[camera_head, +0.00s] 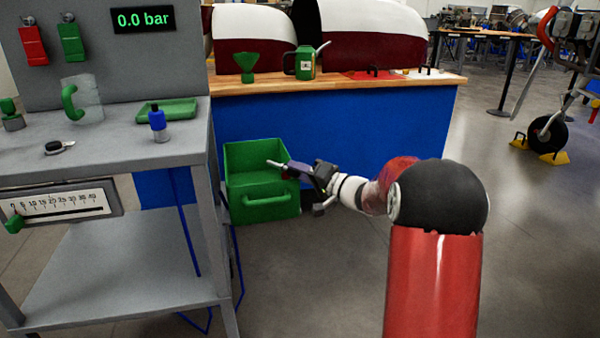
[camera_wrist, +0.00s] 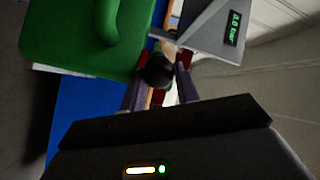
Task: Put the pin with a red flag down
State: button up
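My gripper (camera_head: 291,168) is stretched out over the green bin (camera_head: 240,190), near its right rim. In the wrist view, my gripper (camera_wrist: 160,75) has its two fingers close on either side of a dark round end (camera_wrist: 157,71), which looks like the pin's. In the head view, a thin grey rod (camera_head: 274,163) sticks out to the left past the fingertips. Small red patches show by both fingertips in the wrist view; I cannot tell whether they are the flag or finger pads. The flag is not clearly visible.
A grey bench (camera_head: 150,155) with a pressure display (camera_head: 143,19) stands at left. It holds a blue bottle (camera_head: 158,124) and a green tray (camera_head: 168,110). Behind the bin is a blue workbench (camera_head: 330,130) with a green can (camera_head: 304,64).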

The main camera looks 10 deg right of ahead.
jog(key=shift+f, duration=0.45)
jog(key=r+v, duration=0.2)
jog(key=v, duration=1)
jog(key=s+a+f+n+g+h, duration=0.2)
jog(key=s+a+n+g, duration=0.2)
jog(key=s+a+g, duration=0.85)
jog(key=s+f+t+h, duration=0.1)
jog(key=s+h, duration=0.3)
jog(key=s, duration=0.5)
jog(key=s+d+f+t+h, duration=0.1)
jog(key=s+t+h, duration=0.2)
jog(key=s, duration=0.6)
jog(key=shift+d+f+h, duration=0.3)
jog(key=shift+f+h, duration=0.1)
jog(key=shift+h, duration=0.6)
jog(key=shift+s+d, duration=0.1)
